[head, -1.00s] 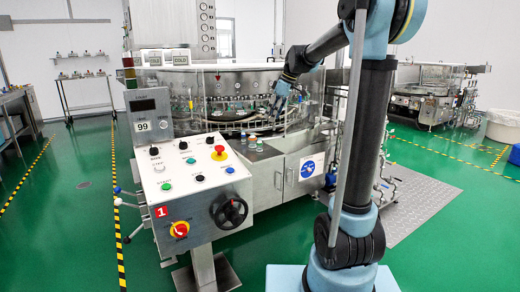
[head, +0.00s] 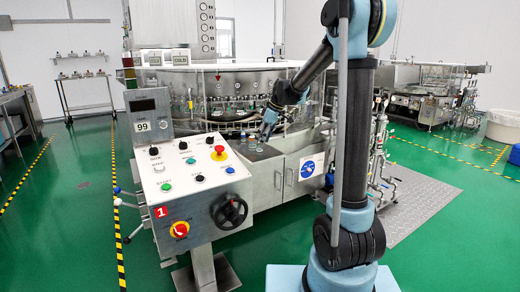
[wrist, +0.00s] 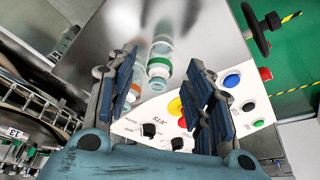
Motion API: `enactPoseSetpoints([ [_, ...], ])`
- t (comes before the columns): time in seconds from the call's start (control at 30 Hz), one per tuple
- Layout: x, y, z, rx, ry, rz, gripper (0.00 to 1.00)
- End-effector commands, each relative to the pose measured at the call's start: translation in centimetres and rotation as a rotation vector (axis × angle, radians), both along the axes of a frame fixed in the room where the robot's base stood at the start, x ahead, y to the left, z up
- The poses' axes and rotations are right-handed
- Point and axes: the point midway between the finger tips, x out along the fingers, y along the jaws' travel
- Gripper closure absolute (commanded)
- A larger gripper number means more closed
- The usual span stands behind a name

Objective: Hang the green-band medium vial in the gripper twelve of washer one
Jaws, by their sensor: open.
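In the wrist view, the green-band vial (wrist: 158,68) stands on the steel ledge between the spread fingers of my open gripper (wrist: 163,62). Its clear glass shows above and below the band. I cannot tell whether either finger touches it. In the head view, my gripper (head: 268,128) is low over the ledge at the front of washer one (head: 285,165), and small vials (head: 252,145) show there. The washer's ring of vial grippers (head: 225,106) runs behind the clear guard. Gripper twelve cannot be picked out.
An orange-banded vial (wrist: 135,90) shows partly behind my left finger in the wrist view. The control panel marked 1 (head: 195,178) stands close in front of the ledge, with knobs and a black handwheel (head: 229,211). Green floor is free at the left.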

Motion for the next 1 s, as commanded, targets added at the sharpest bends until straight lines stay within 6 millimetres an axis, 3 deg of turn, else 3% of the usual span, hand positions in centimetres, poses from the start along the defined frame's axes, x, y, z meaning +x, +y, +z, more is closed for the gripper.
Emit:
enactPoseSetpoints([
  [0.23,0.6,1.1,-3.0,0.000,0.000,0.001,0.52],
  [0.57,0.6,1.3,-3.6,0.000,0.000,0.000,0.52],
  [0.73,0.6,1.3,-3.6,0.000,0.000,0.000,0.86],
  [1.0,0.6,1.3,-3.6,0.000,0.000,0.000,0.91],
])
